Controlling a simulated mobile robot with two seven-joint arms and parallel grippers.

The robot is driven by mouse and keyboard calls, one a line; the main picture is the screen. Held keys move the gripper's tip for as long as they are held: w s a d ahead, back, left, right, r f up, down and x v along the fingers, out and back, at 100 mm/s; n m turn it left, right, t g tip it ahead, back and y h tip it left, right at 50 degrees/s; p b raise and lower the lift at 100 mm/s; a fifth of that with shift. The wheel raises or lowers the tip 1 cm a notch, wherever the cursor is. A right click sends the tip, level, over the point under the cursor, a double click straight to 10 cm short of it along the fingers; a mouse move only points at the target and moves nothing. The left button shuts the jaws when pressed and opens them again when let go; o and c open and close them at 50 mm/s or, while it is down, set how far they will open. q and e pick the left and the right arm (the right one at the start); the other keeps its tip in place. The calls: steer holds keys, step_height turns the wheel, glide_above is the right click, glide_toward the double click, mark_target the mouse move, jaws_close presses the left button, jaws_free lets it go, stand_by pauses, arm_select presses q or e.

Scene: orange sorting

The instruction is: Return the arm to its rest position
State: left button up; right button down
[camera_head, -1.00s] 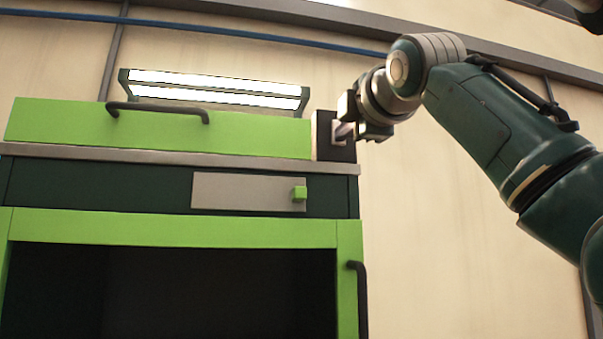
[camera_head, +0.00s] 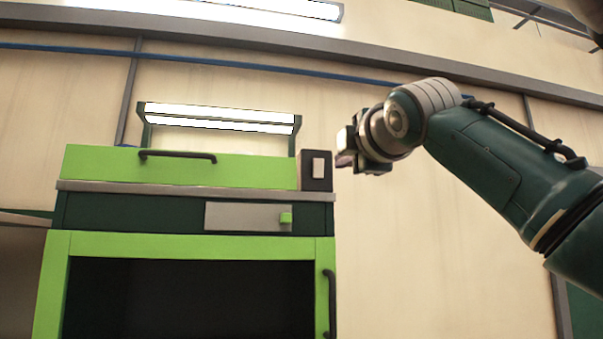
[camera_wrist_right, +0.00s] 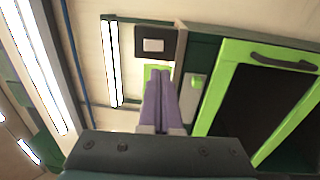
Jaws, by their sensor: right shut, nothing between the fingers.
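My right arm comes in from the right in the head view. Its gripper (camera_head: 345,150) is raised just right of a dark box with a light switch plate (camera_head: 318,168), on the top right of the green machine. In the right wrist view the gripper's fingers (camera_wrist_right: 158,100) are together with nothing between them, pointing toward the machine's upper corner. The switch box (camera_wrist_right: 153,45) is ahead of the fingertips there. My left gripper is in no view.
The green and dark machine (camera_head: 190,245) has an open dark compartment, a top handle (camera_head: 178,155) and a side handle (camera_head: 331,300). A lamp (camera_head: 218,118) stands above it. A blue pipe (camera_head: 230,65) runs along the wall. The space below my right arm looks clear.

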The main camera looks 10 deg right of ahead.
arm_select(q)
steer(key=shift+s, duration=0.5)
arm_select(e)
steer(key=shift+s, duration=0.45)
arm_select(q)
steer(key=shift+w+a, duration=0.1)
